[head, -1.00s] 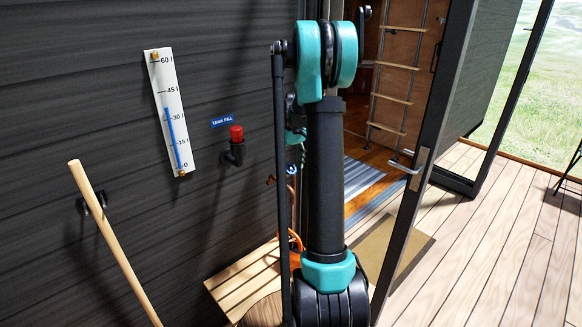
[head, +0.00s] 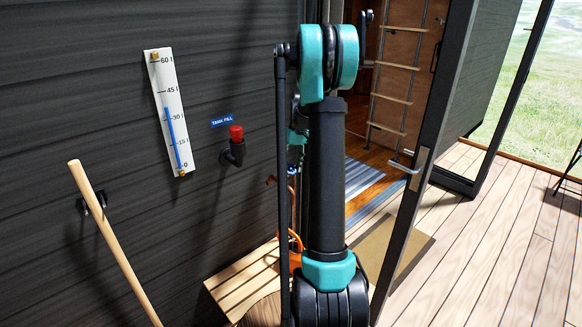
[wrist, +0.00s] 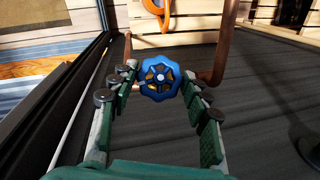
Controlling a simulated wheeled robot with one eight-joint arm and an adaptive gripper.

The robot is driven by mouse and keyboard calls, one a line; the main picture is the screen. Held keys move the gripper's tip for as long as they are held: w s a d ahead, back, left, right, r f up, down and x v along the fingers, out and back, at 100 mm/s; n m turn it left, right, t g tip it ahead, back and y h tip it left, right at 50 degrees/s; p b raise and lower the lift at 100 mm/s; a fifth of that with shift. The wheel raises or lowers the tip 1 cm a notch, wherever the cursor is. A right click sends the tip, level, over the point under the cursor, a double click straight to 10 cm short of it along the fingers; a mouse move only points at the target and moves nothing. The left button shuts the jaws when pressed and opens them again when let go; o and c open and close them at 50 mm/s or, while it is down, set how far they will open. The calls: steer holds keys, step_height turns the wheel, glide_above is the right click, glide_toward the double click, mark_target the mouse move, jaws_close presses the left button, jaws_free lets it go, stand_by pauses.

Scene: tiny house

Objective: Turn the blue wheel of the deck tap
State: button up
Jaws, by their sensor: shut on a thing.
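The blue wheel (wrist: 160,92) of the deck tap is round and spoked, with a yellowish middle, and faces me in the wrist view. In the head view a small part of the blue wheel (head: 292,171) shows left of my arm, below the teal gripper (head: 297,137). Most of the gripper is hidden behind my arm there. Copper pipe (wrist: 222,45) runs behind and beside the wheel; the tap body is mostly hidden.
An orange hose (head: 296,240) hangs over a slatted wooden bench (head: 245,280) below the tap.

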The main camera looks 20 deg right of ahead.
steer(key=shift+d+m+y, duration=0.1)
steer(key=shift+m+y, duration=0.5)
steer(key=shift+m, duration=0.2)
steer(key=o, duration=1.2)
steer(key=shift+c, duration=0.2)
steer(key=v, duration=1.2)
steer(key=shift+w, duration=0.15)
